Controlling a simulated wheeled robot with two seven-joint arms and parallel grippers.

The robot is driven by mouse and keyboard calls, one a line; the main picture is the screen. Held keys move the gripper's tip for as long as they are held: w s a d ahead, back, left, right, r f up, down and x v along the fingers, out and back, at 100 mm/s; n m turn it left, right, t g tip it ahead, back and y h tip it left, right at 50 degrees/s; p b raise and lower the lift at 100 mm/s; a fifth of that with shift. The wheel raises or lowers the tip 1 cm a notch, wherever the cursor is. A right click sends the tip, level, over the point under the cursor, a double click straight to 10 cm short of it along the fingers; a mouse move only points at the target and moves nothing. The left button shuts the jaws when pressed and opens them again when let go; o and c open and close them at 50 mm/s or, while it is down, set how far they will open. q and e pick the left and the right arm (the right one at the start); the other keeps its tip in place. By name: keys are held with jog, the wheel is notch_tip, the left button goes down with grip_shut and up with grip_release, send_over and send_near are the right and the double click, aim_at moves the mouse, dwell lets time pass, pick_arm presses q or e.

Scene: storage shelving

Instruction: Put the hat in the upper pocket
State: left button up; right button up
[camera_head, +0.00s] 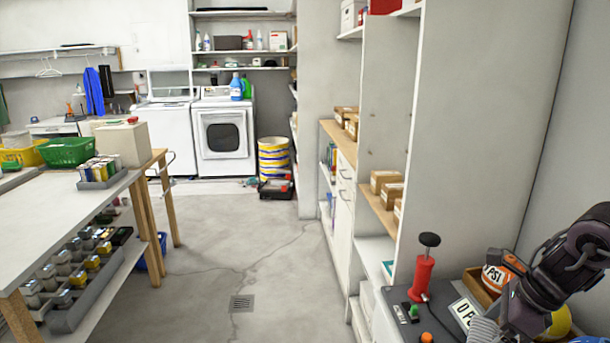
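I cannot make out a hat in this view. No pocket that I can clearly identify as the upper one shows either. My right arm comes in from the right edge, and its dark wrist reaches down to my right gripper (515,318) at the bottom right. The gripper is over a grey-topped surface, seen small and partly cut off, so its fingers are unclear. A pale ribbed thing (484,331) sits beside it at the bottom edge; I cannot tell what it is. My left gripper is out of view.
A red hand pump (422,275) and an orange ball (498,273) in a wooden box are close to my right arm. Tall white shelving (480,130) stands behind them. A worktable (60,210) with a green basket (67,152) is at the left. The middle floor is clear.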

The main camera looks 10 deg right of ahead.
aim_at(487, 342)
jog(key=shift+a, duration=0.15)
jog(key=shift+a+f, duration=0.15)
jog(key=shift+a, duration=0.1)
jog(key=shift+f, duration=0.1)
jog(key=shift+a+f, duration=0.25)
jog(key=shift+s+a+f, duration=0.25)
jog(key=shift+f, duration=0.3)
jog(key=shift+s+a+f+n, duration=0.1)
jog(key=shift+f+n, duration=0.1)
jog(key=shift+n, duration=0.1)
jog(key=shift+a+f, duration=0.1)
jog(key=shift+a, duration=0.1)
